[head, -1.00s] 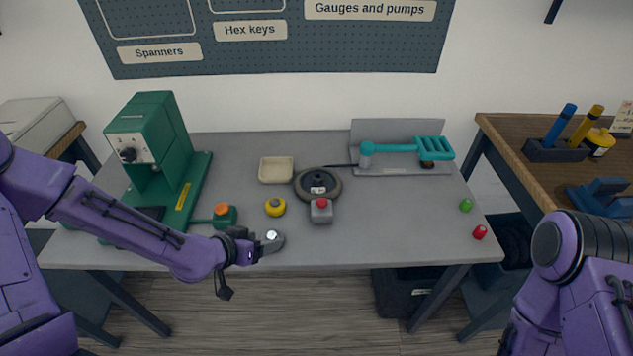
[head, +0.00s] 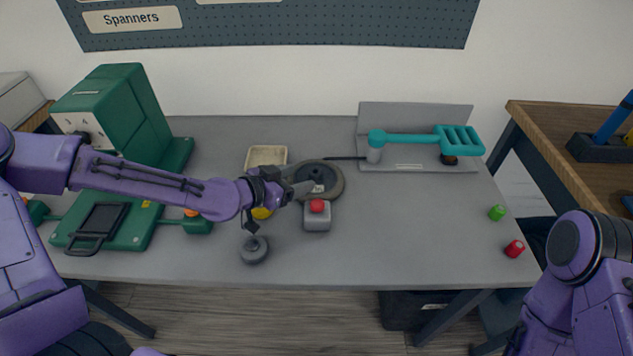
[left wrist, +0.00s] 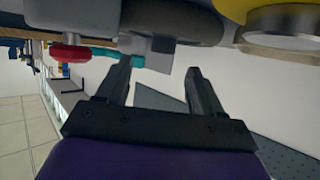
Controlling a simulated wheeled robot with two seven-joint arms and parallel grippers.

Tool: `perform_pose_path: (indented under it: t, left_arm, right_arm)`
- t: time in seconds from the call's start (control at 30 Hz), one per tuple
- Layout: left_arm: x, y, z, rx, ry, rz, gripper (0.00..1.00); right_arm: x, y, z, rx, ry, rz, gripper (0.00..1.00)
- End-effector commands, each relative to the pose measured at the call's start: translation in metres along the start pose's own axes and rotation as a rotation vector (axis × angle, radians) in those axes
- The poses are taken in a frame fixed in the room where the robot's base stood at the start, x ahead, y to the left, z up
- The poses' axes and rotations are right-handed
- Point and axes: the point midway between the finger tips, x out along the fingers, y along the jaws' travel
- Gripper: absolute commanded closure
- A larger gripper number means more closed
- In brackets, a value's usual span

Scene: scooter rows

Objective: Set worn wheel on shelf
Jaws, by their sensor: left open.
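The wheel (head: 334,191), a dark grey ring with a hub, lies flat on the grey bench behind a grey box with a red button (head: 317,207). In the left wrist view a dark rounded form, probably the wheel (left wrist: 170,18), fills the top edge. My left gripper (head: 302,187) is at the wheel's left side, its fingers overlapping the rim in the head view; I cannot tell if they touch. In the left wrist view its fingers (left wrist: 160,85) are apart with nothing held between them. My right gripper is out of view. I cannot make out a shelf.
A cream tray (head: 266,156) and a partly hidden yellow object (head: 262,213) are near the left gripper. A grey knob (head: 254,250) stands near the front edge. A green machine (head: 115,115) is left, a teal-armed fixture (head: 415,140) back right. The front right bench is mostly clear.

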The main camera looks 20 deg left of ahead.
Motion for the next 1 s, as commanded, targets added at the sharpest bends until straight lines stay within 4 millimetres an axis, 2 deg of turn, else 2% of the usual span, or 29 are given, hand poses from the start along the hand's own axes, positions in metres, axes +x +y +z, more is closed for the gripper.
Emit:
perform_pose_path:
  t: [0.33,0.6,0.67,0.8,1.0]
  left_arm:
    - [0.05,-0.003,-0.001,-0.001,-0.003,0.004,0.33]
    - [0.056,-0.003,-0.002,-0.002,0.0,0.004,0.33]
    - [0.056,-0.003,-0.002,-0.001,0.0,0.004,0.53]
    - [0.056,-0.003,-0.002,-0.001,0.0,0.004,0.98]
    - [0.055,-0.003,-0.003,-0.001,0.002,0.003,1.0]
  right_arm:
    - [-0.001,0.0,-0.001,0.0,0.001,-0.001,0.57]
    - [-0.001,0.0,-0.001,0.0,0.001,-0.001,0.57]
    - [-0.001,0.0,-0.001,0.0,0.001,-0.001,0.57]
    - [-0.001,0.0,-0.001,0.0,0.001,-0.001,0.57]
    - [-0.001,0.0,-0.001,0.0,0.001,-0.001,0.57]
